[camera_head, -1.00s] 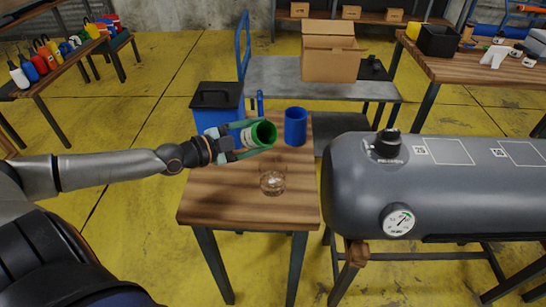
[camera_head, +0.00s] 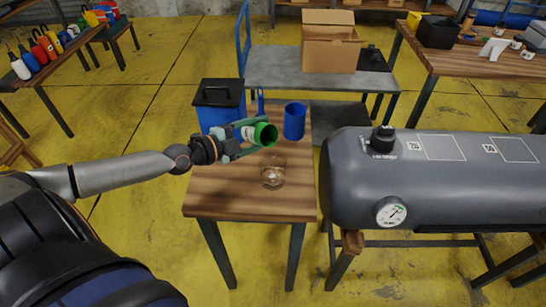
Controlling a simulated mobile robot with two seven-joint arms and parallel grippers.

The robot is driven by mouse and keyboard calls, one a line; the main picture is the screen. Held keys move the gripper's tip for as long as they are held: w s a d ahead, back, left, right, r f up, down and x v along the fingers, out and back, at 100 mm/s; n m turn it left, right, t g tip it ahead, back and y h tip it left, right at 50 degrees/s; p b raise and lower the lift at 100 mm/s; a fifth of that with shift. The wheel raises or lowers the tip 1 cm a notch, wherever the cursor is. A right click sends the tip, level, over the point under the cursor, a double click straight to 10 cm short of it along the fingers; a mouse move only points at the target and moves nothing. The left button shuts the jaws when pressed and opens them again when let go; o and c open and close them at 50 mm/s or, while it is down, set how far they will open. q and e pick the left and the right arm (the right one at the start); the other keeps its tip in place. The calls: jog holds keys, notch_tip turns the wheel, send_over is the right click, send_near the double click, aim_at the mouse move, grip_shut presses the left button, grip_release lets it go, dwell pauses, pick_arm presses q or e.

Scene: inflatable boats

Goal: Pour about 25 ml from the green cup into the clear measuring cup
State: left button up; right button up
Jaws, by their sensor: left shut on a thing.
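The green cup (camera_head: 266,135) is tilted on its side above the small wooden table (camera_head: 225,203), its mouth facing right and toward me. My left gripper (camera_head: 243,136) is shut on the cup, coming in from the left. The clear measuring cup (camera_head: 272,177) stands on the table below and slightly right of the green cup, apart from it. Its markings and any liquid level are too small to read. No stream shows between the two cups. My right gripper is not in view.
A blue cup (camera_head: 294,121) stands just behind the green cup. A blue bin with a black lid (camera_head: 219,98) is at the table's back left. A grey tank with a gauge (camera_head: 430,185) is close on the right. A cart with a cardboard box (camera_head: 329,45) stands behind.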

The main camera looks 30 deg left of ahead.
pick_arm(q)
jog(key=shift+m+p, duration=0.3)
jog(key=shift+p, duration=0.15)
jog(key=shift+f, duration=0.15)
jog(key=shift+d+m+p, duration=0.1)
jog(key=shift+m+p, duration=0.3)
jog(key=shift+p, duration=0.85)
dwell(0.5)
jog(key=shift+r+y+p, duration=0.2)
jog(key=shift+y+p, duration=0.1)
jog(key=shift+y, duration=0.1)
jog(key=f+b, duration=0.1)
jog(key=b, duration=0.3)
jog(key=shift+a+f, duration=0.25)
jog(key=shift+f, duration=0.15)
jog(key=n+b, duration=0.1)
jog(key=r+n+h+b, duration=0.1)
jog(key=b, duration=0.1)
jog(key=shift+a+b, duration=0.1)
jog(key=shift+b, duration=0.2)
jog(key=shift+r+n, duration=0.25)
jog(key=shift+n, duration=0.05)
jog(key=shift+r+p, duration=0.1)
jog(key=shift+p, duration=0.2)
